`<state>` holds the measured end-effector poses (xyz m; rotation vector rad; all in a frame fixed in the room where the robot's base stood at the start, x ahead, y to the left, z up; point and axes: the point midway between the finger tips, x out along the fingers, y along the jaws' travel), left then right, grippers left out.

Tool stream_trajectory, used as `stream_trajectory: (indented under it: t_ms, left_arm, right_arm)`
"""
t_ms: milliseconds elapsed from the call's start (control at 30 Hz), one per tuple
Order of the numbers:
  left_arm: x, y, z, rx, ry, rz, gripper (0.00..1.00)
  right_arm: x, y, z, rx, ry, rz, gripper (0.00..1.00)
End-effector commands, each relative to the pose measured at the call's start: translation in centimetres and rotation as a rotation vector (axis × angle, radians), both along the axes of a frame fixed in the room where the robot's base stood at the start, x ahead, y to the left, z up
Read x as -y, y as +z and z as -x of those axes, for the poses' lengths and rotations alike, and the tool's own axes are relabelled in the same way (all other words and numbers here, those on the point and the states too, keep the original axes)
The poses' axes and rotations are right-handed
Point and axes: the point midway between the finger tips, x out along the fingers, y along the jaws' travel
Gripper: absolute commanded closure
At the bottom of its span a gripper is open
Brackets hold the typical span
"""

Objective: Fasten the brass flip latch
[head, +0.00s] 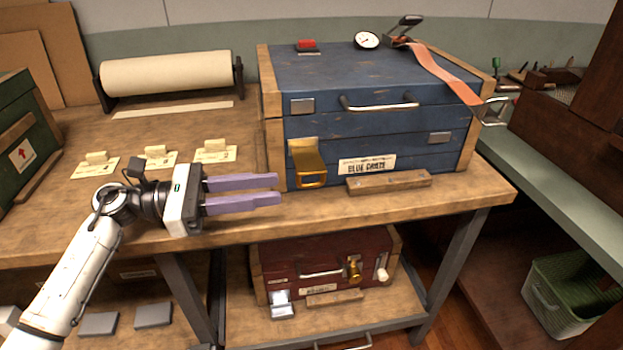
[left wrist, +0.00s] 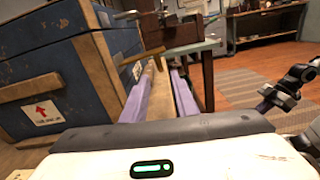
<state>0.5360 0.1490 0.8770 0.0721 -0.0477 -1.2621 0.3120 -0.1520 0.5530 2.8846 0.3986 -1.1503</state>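A brass flip latch (head: 308,160) is on the left part of the blue crate's (head: 380,135) front. Its plate juts outward, and a squarish loop hangs at its lower end, apart from the crate front as far as I can see. My left gripper (head: 278,190) is open and empty, just left of the loop, with its two purple fingers pointing right toward it. I cannot tell whether a fingertip touches the latch. In the left wrist view the fingers (left wrist: 168,95) lie beside the blue crate (left wrist: 50,65). A dark gripper, likely my right one (left wrist: 275,98), shows at the right edge; its opening is unclear.
An orange strap (head: 445,75) runs over the crate lid. A wooden block (head: 390,181) juts below the label. A red crate (head: 325,270) with a brass fitting (head: 354,268) stands on the lower shelf. Paper tags (head: 158,160) lie left; the bench front edge is close below my gripper.

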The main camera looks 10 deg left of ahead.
Motion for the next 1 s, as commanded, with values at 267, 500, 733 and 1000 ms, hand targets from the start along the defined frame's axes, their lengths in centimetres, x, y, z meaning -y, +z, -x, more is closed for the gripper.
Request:
stream_trajectory:
  t_ms: [267, 500, 733, 1000]
  left_arm:
    - [5.1, 0.3, -1.6, -0.002, 0.0, 0.007, 0.74]
    - [7.7, 0.1, -2.5, -0.003, 0.001, 0.006, 0.74]
    - [8.2, 0.1, -2.6, -0.004, 0.001, 0.004, 0.74]
    - [8.2, 0.1, -2.6, -0.004, 0.001, 0.004, 0.99]
  right_arm:
    - [0.0, -0.1, 1.1, -0.025, 0.001, 0.004, 1.0]
    - [0.1, -0.2, 1.2, -0.029, 0.001, 0.006, 1.0]
    - [0.0, 0.0, 0.9, -0.023, 0.0, 0.005, 1.0]
    - [-0.1, 0.2, 0.6, -0.017, -0.002, 0.002, 1.0]
